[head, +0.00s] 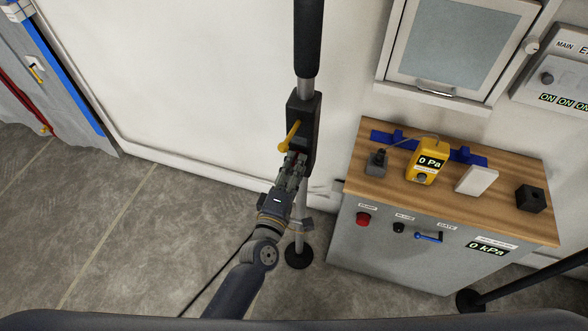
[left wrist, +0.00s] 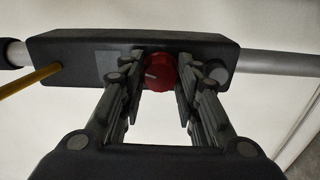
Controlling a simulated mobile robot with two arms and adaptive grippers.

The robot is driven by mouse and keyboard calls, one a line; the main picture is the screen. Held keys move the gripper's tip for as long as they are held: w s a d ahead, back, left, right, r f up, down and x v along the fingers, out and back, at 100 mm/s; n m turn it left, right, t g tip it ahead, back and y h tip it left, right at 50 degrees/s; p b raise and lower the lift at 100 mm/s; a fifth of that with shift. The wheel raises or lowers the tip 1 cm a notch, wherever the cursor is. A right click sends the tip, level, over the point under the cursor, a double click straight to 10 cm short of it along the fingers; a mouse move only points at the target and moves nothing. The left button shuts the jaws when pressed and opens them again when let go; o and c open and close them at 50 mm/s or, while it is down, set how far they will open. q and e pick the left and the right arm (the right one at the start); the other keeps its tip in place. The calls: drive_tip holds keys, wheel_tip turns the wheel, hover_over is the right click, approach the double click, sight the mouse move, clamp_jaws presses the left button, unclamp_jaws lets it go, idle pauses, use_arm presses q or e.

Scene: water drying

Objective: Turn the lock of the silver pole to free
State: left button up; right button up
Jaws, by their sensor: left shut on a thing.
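The silver pole (head: 301,205) stands upright near the wall, with a black lock housing (head: 304,108) on it. A yellow lever (head: 289,137) sticks out of the housing; it also shows in the left wrist view (left wrist: 32,80). A red round knob with a pale mark (left wrist: 159,72) sits on the housing. My left gripper (head: 295,160) is at the housing, just below the lever. In the left wrist view its fingers (left wrist: 160,80) are on both sides of the red knob, shut on it. My right gripper is not in view.
A wooden-topped cabinet (head: 535,217) stands to the right, holding a yellow gauge (head: 427,161), a white block (head: 477,180) and a black block (head: 530,199). A wall cabinet (head: 447,45) hangs above. The floor (head: 150,205) at left is clear.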

use_arm(q)
drive_tip(key=shift+n+b, duration=0.45)
drive_tip(key=shift+n, duration=1.15)
drive_tip(key=o, duration=1.1)
drive_tip(key=v, duration=1.2)
